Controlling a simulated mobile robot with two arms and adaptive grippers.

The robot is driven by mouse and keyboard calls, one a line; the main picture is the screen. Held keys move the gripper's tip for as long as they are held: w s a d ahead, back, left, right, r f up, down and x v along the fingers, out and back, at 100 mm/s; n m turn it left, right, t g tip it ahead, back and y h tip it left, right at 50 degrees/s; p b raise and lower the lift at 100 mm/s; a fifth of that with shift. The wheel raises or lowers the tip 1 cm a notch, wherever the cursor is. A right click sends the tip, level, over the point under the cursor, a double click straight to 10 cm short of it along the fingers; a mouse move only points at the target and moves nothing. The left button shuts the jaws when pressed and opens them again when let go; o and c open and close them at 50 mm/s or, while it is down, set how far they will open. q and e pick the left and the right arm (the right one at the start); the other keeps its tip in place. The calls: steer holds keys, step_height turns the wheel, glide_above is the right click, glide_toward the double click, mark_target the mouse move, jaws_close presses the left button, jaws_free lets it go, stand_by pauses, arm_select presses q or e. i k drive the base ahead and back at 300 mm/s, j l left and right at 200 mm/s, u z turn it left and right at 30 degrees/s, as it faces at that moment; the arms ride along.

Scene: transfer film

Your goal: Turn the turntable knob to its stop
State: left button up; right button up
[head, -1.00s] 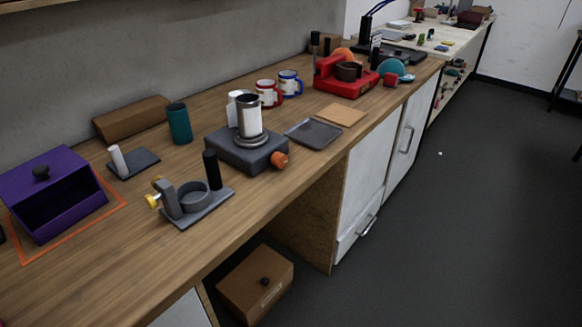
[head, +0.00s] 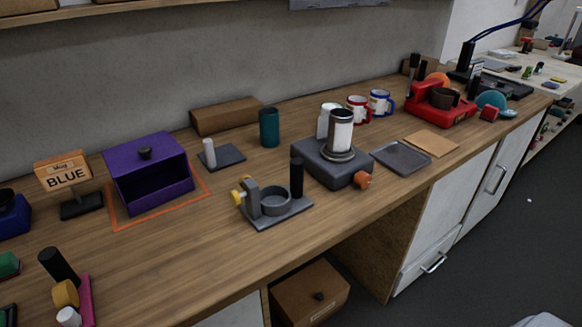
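The turntable (head: 325,170) is a dark grey square block near the middle of the wooden bench in the head view. A round grey plate on its top bears an upright white cylinder (head: 340,131) with a dark grey band. An orange knob (head: 362,180) sticks out of the block's front right side. I cannot tell how far the knob is turned. Neither of my grippers shows in the head view.
A grey fixture with a ring (head: 272,201) and black post stands left of the turntable. A grey tray (head: 401,157) lies close on its right. A purple box (head: 150,173) and a BLUE sign (head: 62,172) stand further left. Bare bench (head: 190,245) lies in front.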

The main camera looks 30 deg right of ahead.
mark_target(362, 179)
steer(key=l+u, duration=0.9)
steer(key=k+l+u, duration=0.15)
steer(key=l+u, duration=0.3)
steer(key=k+l+u, duration=0.15)
steer(key=u, duration=0.3)
steer(key=k+l+u, duration=0.35)
steer(key=k+l, duration=0.35)
steer(key=k+l+u, duration=0.3)
steer(key=k+l, duration=0.4)
